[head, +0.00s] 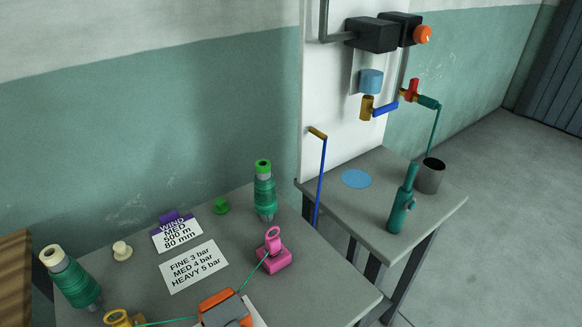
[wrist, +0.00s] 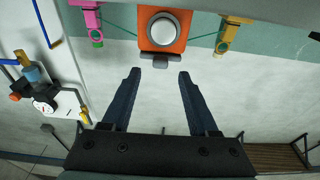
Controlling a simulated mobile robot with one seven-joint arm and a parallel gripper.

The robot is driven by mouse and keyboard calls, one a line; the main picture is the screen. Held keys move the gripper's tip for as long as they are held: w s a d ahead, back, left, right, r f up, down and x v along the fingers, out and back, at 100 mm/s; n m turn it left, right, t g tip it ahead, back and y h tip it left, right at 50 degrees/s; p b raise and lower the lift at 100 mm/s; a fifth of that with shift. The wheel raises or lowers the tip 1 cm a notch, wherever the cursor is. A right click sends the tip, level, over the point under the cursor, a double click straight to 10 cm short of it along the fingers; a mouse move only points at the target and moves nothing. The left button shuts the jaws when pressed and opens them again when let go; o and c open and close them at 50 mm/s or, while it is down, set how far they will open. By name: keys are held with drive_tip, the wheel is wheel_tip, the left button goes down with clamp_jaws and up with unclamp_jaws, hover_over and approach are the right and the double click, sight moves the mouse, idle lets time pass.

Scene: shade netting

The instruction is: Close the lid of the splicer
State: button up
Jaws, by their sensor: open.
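The splicer (head: 222,305) is an orange and grey device at the bottom edge of the head view, partly cut off. In the wrist view the splicer (wrist: 178,42) shows an orange face with a round white and grey part and a grey tab at its lower edge. I cannot tell clearly which part is the lid or how far it stands open. A green thread runs from both sides of it. My gripper (wrist: 158,74) is open and empty, its two dark fingers pointing at the splicer, the tips near the grey tab. It is not seen in the head view.
A pink guide (head: 273,258) and a yellow guide (head: 120,318) flank the splicer. Green thread spools (head: 265,192) (head: 77,281) and white cards (head: 194,266) are on the table. A side table (head: 415,232) at right holds a green tool (head: 402,203) and a dark cup (head: 430,177).

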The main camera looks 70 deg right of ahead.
drive_tip(key=v, duration=0.9)
drive_tip(key=shift+s, duration=0.15)
